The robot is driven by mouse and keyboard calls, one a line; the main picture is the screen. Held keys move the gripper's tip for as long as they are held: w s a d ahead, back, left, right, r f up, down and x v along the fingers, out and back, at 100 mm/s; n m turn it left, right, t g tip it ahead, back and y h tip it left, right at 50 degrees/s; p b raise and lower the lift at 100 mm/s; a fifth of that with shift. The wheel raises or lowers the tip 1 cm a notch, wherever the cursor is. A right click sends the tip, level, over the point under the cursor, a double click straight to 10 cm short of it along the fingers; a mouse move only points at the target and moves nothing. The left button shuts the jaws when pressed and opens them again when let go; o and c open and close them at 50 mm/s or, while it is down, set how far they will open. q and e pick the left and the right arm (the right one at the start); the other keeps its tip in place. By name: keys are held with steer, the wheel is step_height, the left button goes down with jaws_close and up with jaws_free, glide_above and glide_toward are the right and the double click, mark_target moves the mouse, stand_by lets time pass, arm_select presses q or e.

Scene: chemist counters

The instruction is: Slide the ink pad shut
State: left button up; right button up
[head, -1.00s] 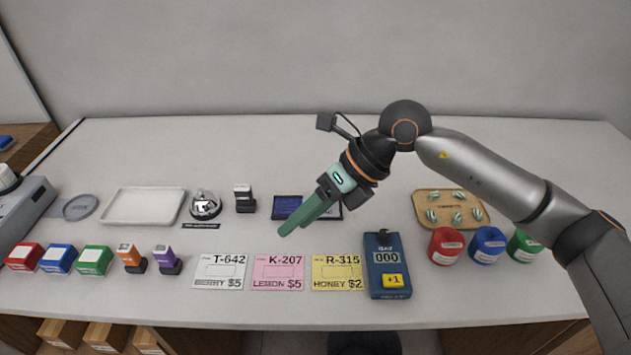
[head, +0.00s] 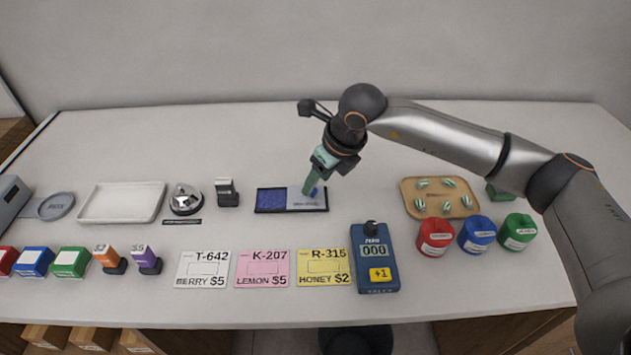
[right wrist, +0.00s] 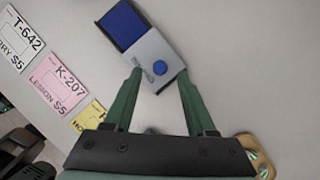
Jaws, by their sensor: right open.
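The ink pad (head: 271,200) lies on the counter behind the price cards, with its blue pad bare on the left. Its grey sliding lid (head: 311,204) is at the right end. The lid and its round blue knob (right wrist: 160,67) show clearly in the right wrist view. My right gripper (head: 310,192) points down at the lid, and its green fingers are open. In the right wrist view the fingertips (right wrist: 159,73) stand on either side of the knob, with gaps to it. I cannot tell their exact height above the lid. My left gripper is not in view.
A black stamp (head: 227,192) and a bell (head: 186,199) stand left of the pad. In front are three price cards (head: 262,269) and a blue counter device (head: 375,258). A wooden tray (head: 409,186) and coloured tubs (head: 435,238) are at the right. The counter behind is clear.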

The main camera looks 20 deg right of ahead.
steer(key=shift+x, duration=1.15)
jaws_close()
steer(key=shift+w, duration=0.1)
stand_by(0.5)
